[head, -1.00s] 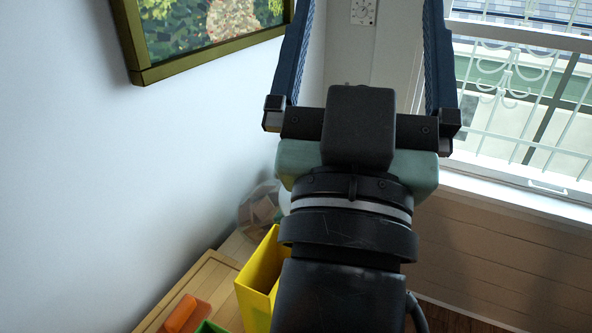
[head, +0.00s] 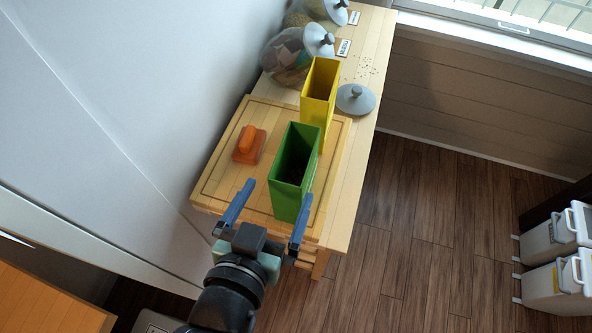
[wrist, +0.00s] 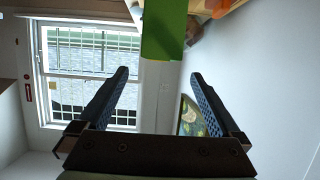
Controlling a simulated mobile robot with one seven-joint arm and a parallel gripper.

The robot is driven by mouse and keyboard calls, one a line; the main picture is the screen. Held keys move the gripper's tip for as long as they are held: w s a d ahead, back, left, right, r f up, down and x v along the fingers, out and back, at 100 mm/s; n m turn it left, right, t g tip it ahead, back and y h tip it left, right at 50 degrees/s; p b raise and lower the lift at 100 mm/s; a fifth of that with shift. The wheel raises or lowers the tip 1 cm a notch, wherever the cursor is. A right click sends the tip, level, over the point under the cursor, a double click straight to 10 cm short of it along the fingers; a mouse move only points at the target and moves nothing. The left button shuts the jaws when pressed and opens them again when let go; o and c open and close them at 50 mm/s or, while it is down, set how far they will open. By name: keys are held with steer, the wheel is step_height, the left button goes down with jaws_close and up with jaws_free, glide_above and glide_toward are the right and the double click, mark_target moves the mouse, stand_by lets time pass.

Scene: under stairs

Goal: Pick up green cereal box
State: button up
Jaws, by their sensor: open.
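The green cereal box (head: 293,172) is an open-topped upright box on a wooden board on the table, with something dark inside. It also shows at the top of the wrist view (wrist: 163,30), in front of the fingers. My gripper (head: 270,207) is open and empty, with blue fingers pointing toward the box. In the head view the fingers appear at the near side of the box, the right one overlapping its lower edge. The wrist view shows a gap between the fingers with nothing between them. Whether a finger touches the box I cannot tell.
A yellow open box (head: 320,92) stands just behind the green one. Jars (head: 292,58) and a grey lid (head: 356,99) are farther back. White bins (head: 556,262) stand on the floor at right.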

steer(key=f+p+x, duration=0.1)
steer(key=p+x, duration=0.3)
steer(key=x, duration=0.8)
steer(key=shift+p, duration=0.35)
steer(key=shift+s, duration=0.1)
steer(key=shift+c, duration=0.3)
jaws_close()
